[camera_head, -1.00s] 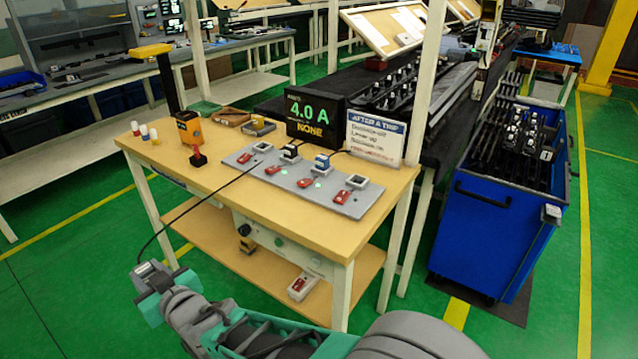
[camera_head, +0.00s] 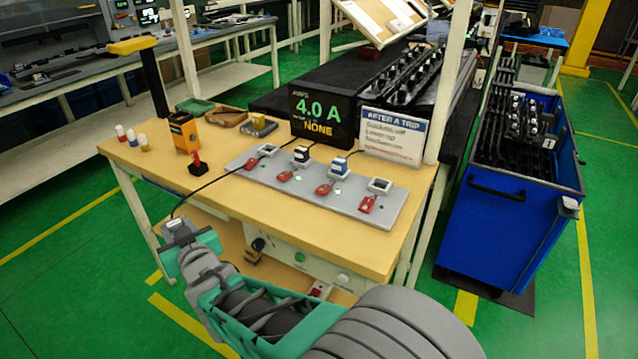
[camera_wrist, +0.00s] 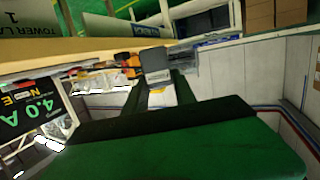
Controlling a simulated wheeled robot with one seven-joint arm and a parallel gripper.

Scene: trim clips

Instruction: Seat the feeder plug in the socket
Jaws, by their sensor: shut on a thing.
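My gripper (camera_head: 178,232) is shut on a grey plug (camera_head: 179,224) with a black cable, in front of the bench's left front edge. The plug also shows between the fingers in the wrist view (camera_wrist: 155,62). Its cable runs up over the bench edge toward the socket strip (camera_head: 340,204). The strip's leftmost socket (camera_head: 267,150) and rightmost socket (camera_head: 380,185) look empty. A black-and-white plug (camera_head: 301,155) and a blue-and-white plug (camera_head: 338,167) sit in the two between. Red levers (camera_head: 322,189) lie in front of the sockets. The plug's contact face is hidden.
A display (camera_head: 320,116) reading 4.0 A and NONE stands behind the strip, beside a sign (camera_head: 392,137). A blue cart (camera_head: 510,230) stands at right.

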